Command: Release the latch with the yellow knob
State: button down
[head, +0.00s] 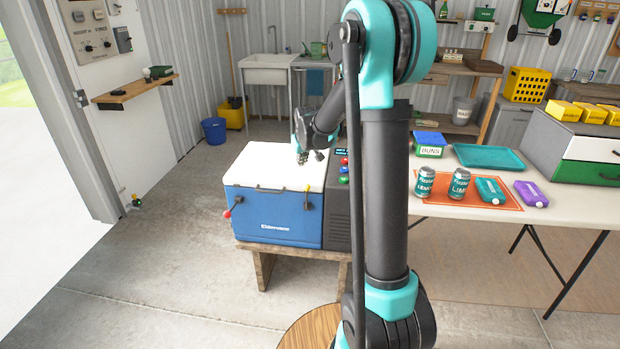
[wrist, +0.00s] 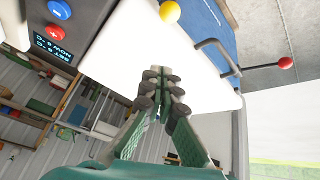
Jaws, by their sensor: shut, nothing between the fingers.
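A blue cooler (head: 262,215) with a white lid (head: 265,168) stands on a low wooden stand. On its front, toward the right, is a latch with a yellow knob (head: 308,188) at the top of a dark lever. The yellow knob also shows at the top edge of the wrist view (wrist: 170,11). A red knob (head: 228,213) is at the cooler's left side; in the wrist view it (wrist: 286,63) sits at the end of a dark rod. My gripper (head: 310,157) is shut and empty over the lid, apart from the yellow knob. In the wrist view its fingertips (wrist: 158,76) meet.
A dark control unit with red, green and blue buttons (head: 344,169) adjoins the cooler's right side. A table (head: 450,210) to the right holds cans and a teal tray (head: 501,156). A blue bucket (head: 214,131) stands behind. The floor left and front of the cooler is clear.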

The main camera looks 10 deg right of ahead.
aim_at(307, 197)
dwell(0.3)
jog(key=x, duration=0.9)
jog(key=shift+w+a+f, duration=0.1)
jog(key=shift+w+f, duration=0.15)
jog(key=shift+f, duration=0.1)
jog(key=shift+s+d+f, duration=0.1)
jog(key=shift+s+d, duration=0.05)
jog(key=shift+s, duration=0.35)
jog(key=shift+s+d+f, duration=0.1)
jog(key=shift+s+d, duration=0.05)
jog(key=shift+s, duration=0.35)
jog(key=shift+s+d+f, duration=0.1)
jog(key=shift+s+d, duration=0.05)
jog(key=shift+s, duration=0.3)
jog(key=shift+s+d+f, duration=0.1)
jog(key=shift+s+f, duration=0.05)
jog(key=shift+s, duration=0.3)
